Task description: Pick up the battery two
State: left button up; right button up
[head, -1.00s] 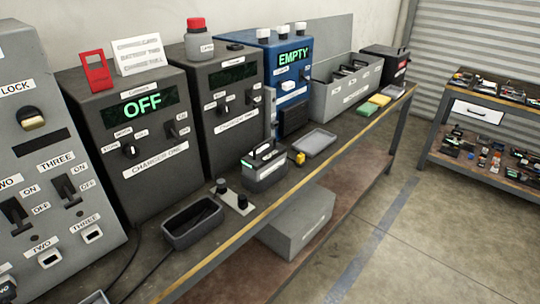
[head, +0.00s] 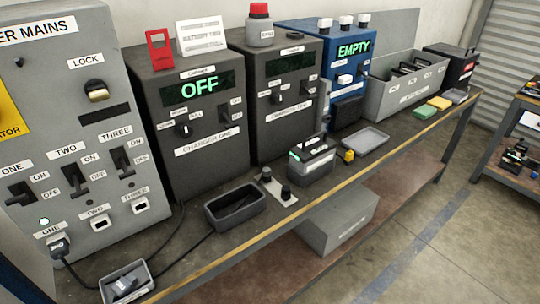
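A grey battery-like block with a dark top, a carry handle and a small green light (head: 311,160) stands upright on the bench, right of centre. Its label is too small to read, so I cannot tell whether it is battery two. A grey open box (head: 415,98) farther back holds several dark items with pale labels, also unreadable. A white sign (head: 201,36) on top of charger one carries text that seems to mention batteries. Neither of my grippers is in view.
Charger one (head: 205,160) shows OFF; a second dark charger (head: 283,130) stands beside it. An empty-looking dark tray (head: 250,221), a knobbed plate (head: 278,190), a grey tray (head: 362,147) and a yellow object (head: 346,156) lie near the bench's front edge. The mains panel (head: 75,130) is left.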

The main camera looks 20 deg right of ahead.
aim_at(316, 150)
jog(key=i+l+u, duration=0.1)
jog(key=l+u, duration=0.6)
jog(key=l, duration=0.2)
jog(key=l+u, duration=0.3)
jog(key=l, duration=0.15)
